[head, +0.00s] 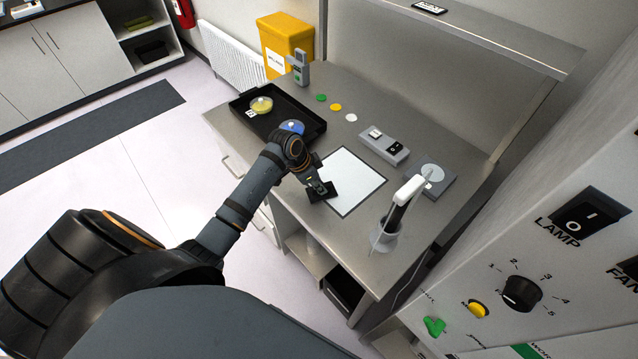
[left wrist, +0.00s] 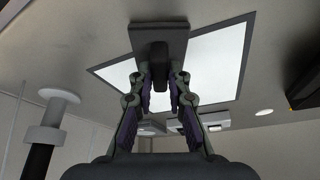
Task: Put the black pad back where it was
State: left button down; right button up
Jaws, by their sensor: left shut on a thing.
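The black pad (head: 322,192) is at the front left edge of a white, dark-framed panel (head: 350,179) on the steel bench. My left gripper (head: 318,183) is shut on the pad's raised grip, just above the bench. In the left wrist view the pad (left wrist: 143,38) is a dark square plate with a handle between the fingers (left wrist: 160,80), overlapping the white panel (left wrist: 213,62). I cannot tell whether the pad touches the surface. My right gripper is not in view.
A black tray (head: 236,104) with a yellow dish (head: 261,105) and a blue item (head: 292,127) lies left of the panel. A grey box (head: 384,146), a round-plate device (head: 432,178) and a holder with a white-topped tool (head: 385,238) stand to the right. Coloured discs lie behind.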

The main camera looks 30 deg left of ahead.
pick_arm(q)
jog(key=shift+f, duration=0.15)
jog(key=c, duration=1.3)
grip_release()
jog(key=shift+r, duration=0.25)
jog(key=shift+s+a+r, duration=0.1)
jog(key=shift+a+r, duration=0.1)
jog(key=shift+r, duration=0.1)
jog(key=b+v, duration=0.2)
jog(key=v, duration=0.9)
jog(key=shift+r, duration=0.1)
